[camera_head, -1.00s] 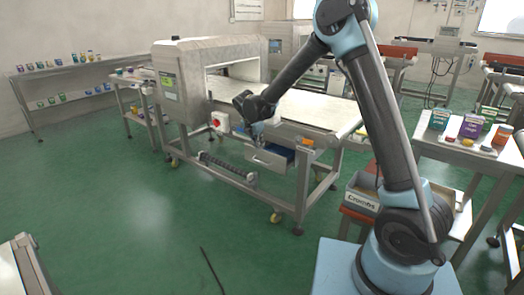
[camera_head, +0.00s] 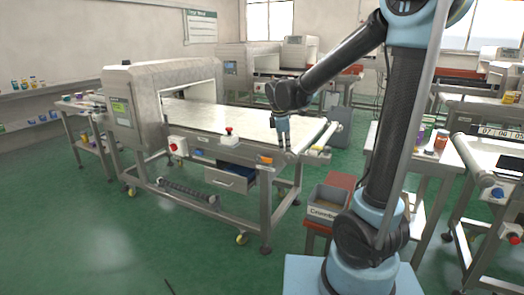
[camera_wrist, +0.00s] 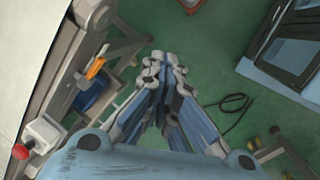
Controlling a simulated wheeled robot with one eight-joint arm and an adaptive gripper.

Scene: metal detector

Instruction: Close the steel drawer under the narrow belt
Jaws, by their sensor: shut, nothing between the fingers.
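The steel drawer (camera_head: 226,179) hangs pulled out under the belt of the metal detector (camera_head: 228,115), with a grey front and dark blue inside. A blue patch beside the frame in the wrist view (camera_wrist: 92,96) looks like the same drawer, partly hidden. My gripper (camera_head: 287,151) points down near the right end of the belt, to the right of the drawer and higher than it. In the wrist view its fingers (camera_wrist: 165,58) are together and empty, over green floor. I see no contact with the drawer.
An orange part (camera_head: 264,159) sits on the frame right of the drawer. Red buttons (camera_head: 229,130) stand on the belt's near side. A crate marked Crombs (camera_head: 324,207) stands on a red stand near my base.

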